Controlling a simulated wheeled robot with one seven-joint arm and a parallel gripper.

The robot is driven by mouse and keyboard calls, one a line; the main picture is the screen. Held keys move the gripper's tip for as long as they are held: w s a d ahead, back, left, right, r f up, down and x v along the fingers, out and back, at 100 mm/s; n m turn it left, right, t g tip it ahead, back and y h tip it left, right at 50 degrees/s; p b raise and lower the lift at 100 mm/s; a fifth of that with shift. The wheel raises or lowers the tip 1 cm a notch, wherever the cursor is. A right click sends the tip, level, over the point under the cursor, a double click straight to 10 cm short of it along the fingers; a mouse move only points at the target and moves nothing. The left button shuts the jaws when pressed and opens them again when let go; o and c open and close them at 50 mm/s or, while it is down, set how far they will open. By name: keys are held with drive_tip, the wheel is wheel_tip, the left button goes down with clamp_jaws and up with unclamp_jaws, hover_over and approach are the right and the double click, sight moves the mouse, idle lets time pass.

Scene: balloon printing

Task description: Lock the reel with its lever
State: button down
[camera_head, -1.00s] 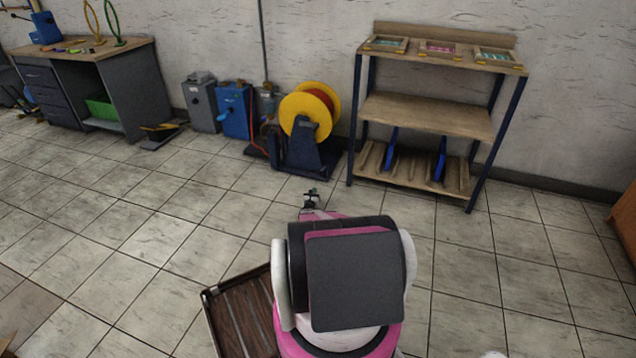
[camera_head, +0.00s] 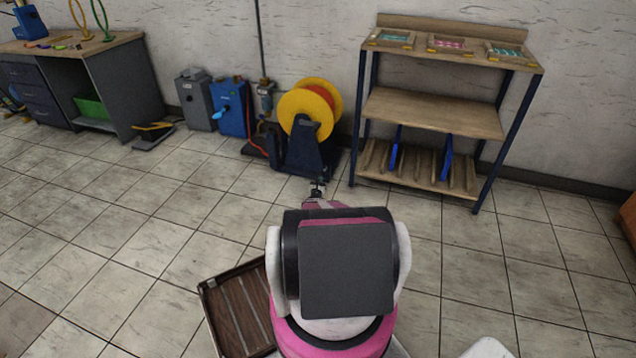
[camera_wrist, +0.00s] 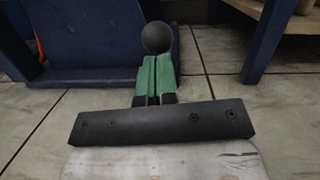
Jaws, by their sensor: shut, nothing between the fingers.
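The reel (camera_head: 308,105), with a yellow flange and orange-red behind it, stands on a dark blue stand (camera_head: 312,155) against the wall. My gripper (camera_head: 317,188) is low in front of the stand. In the wrist view the dark blue stand (camera_wrist: 95,60) fills the upper left. My gripper (camera_wrist: 157,62) shows green fingers close together there, shut and empty. A dark round ball (camera_wrist: 157,37) appears just beyond the fingertips; it may be the lever's knob. I cannot tell whether they touch. The rest of the lever is not clear.
A wooden shelf rack (camera_head: 435,110) with blue legs stands right of the reel. A blue box (camera_head: 231,108) and a grey box (camera_head: 195,98) stand to its left. A workbench (camera_head: 90,80) is at the far left. A brown tray (camera_head: 238,310) is beside my body. Tiled floor is open on both sides.

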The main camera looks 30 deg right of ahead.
drive_tip(key=shift+r, duration=0.1)
drive_tip(key=shift+w+d+r+g+y, duration=0.6)
drive_tip(key=shift+d+r+g+y, duration=0.15)
drive_tip(key=shift+r, duration=1.05)
drive_tip(key=shift+w+d+r+g+y, duration=0.65)
drive_tip(key=shift+d+r+g+y, duration=0.05)
drive_tip(key=shift+r, duration=1.05)
drive_tip(key=shift+w+d+r+g+y, duration=0.6)
drive_tip(key=shift+d+r+g+y, duration=0.15)
drive_tip(key=shift+r, duration=1.05)
drive_tip(key=shift+a, duration=0.1)
